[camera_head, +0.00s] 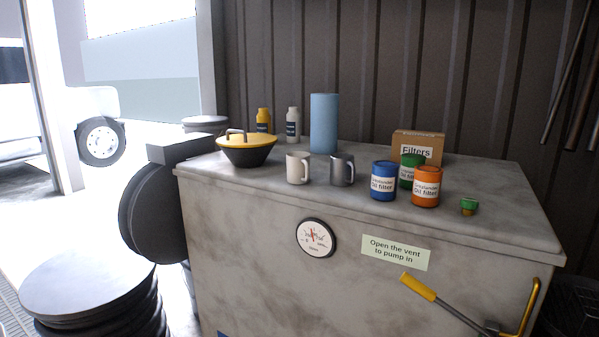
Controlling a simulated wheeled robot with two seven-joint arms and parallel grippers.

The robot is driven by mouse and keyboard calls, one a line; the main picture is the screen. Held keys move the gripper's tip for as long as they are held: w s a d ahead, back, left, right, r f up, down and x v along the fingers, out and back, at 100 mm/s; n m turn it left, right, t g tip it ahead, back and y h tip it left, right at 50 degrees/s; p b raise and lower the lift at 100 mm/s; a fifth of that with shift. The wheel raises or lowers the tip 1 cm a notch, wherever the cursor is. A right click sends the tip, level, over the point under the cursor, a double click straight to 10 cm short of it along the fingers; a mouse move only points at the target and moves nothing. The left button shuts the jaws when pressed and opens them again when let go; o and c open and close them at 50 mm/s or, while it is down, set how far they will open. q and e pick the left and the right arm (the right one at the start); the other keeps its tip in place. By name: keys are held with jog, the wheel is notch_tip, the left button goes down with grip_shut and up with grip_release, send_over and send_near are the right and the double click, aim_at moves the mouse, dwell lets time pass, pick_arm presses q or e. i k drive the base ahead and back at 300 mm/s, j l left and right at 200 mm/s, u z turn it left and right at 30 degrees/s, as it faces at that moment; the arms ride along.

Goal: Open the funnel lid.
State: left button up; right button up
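The funnel (246,157) is a dark, bowl-shaped vessel at the back left of the grey tank top. Its yellow lid (263,138) sits on it and covers the mouth. A handle (238,131) stands up from the lid. The lid looks level and closed. Neither of my grippers can be made out in the head view, and nothing touches the lid or its handle.
The tank top (250,183) also holds two mugs (298,168), a blue cylinder (324,123), two bottles, oil filter cans (383,182), a Filters box (425,141) and a small green-topped piece (468,205). A yellow-gripped lever (418,287) projects at the front right.

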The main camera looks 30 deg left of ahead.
aim_at(242, 140)
jog(key=u, duration=1.25)
jog(key=i+l, duration=0.25)
jog(key=i, duration=0.2)
jog(key=j+u, duration=0.05)
